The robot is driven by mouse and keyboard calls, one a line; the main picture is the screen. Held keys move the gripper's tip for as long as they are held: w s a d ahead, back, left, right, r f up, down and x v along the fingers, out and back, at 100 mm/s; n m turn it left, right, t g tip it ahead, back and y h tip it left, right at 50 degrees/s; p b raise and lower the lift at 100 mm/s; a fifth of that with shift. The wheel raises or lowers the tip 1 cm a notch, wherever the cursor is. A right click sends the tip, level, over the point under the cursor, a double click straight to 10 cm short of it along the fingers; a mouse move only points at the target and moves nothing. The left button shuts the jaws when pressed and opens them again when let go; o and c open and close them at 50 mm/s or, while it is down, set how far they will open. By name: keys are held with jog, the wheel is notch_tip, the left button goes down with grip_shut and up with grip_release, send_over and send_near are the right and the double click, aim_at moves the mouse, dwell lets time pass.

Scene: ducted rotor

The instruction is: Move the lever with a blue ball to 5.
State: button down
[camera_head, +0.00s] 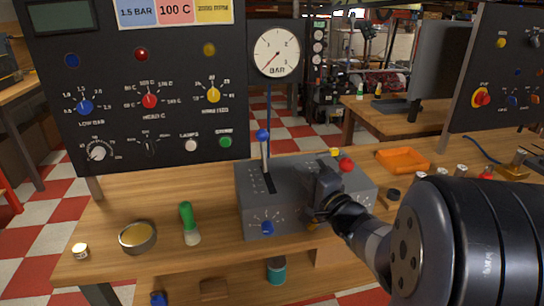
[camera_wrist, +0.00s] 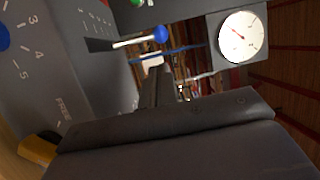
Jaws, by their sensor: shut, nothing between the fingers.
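The lever with a blue ball (camera_head: 263,135) stands up from a slot in the top of a grey box (camera_head: 292,178) on the wooden bench. Its pale rod looks nearly upright in the head view. In the wrist view the blue ball (camera_wrist: 160,33) and rod lie beyond my fingertips, toward the top. The marks beside the slot are too small to read. My gripper (camera_head: 322,182) is shut and empty, over the right part of the box and to the right of the lever, apart from it. Its fingers (camera_wrist: 157,78) also show in the wrist view. My gripper hides part of the box.
A red ball (camera_head: 346,165) and a yellow one (camera_head: 335,152) are at the box's right side. A blue dial (camera_head: 267,228) is on its front. A round BAR gauge (camera_head: 277,53) stands behind. A green-handled brush (camera_head: 187,222) and tin (camera_head: 137,237) lie left.

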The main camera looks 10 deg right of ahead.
aim_at(267, 138)
jog(key=shift+w+a, duration=0.15)
jog(key=shift+w, duration=0.15)
jog(key=b+x, duration=0.1)
jog(key=x, duration=1.2)
jog(key=shift+w+r, duration=0.1)
jog(key=shift+w+r+p, duration=0.2)
jog(key=shift+r+p, duration=0.05)
jog(key=shift+p, duration=0.5)
jog(key=shift+w+m+g+p, duration=0.3)
jog(key=shift+w+p, duration=0.05)
jog(key=shift+p, duration=0.85)
jog(key=w+p, duration=0.1)
jog(key=p, duration=0.2)
jog(key=shift+f, duration=0.15)
jog(key=shift+w+f+g+h+p, duration=0.2)
jog(key=shift+f+g+h+p, duration=0.15)
jog(key=shift+p, duration=0.45)
jog(key=shift+s+f, duration=0.1)
jog(key=shift+s, duration=0.05)
